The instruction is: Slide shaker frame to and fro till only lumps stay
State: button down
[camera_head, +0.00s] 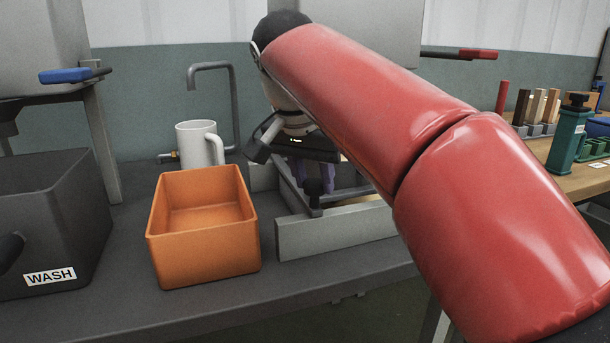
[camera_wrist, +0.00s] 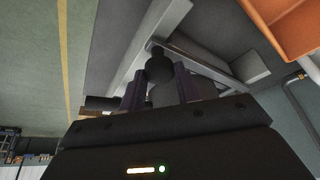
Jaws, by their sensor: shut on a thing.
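The shaker frame (camera_head: 294,196) is a grey, low-sided frame lying between light grey rails (camera_head: 335,233) on the dark bench. My gripper (camera_head: 318,188) is over it, its purplish fingers pointing down. In the wrist view my gripper (camera_wrist: 160,88) is shut on a dark round knob (camera_wrist: 159,68) of the frame. The frame's grey bars (camera_wrist: 205,66) show behind the knob. My red arm hides the right part of the frame and rails in the head view. The frame's contents and any lumps cannot be made out.
An orange bin (camera_head: 204,248), looking empty, stands close left of the rails. A white mug (camera_head: 199,143) and a bent grey pipe (camera_head: 234,105) are behind it. A dark WASH crate (camera_head: 50,225) is at the left. A wooden table (camera_head: 585,180) holds several items at the right.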

jog(key=shift+d, duration=0.1)
jog(key=c, duration=1)
grip_release()
jog(key=shift+p+v, duration=0.5)
jog(key=shift+v, duration=3.35)
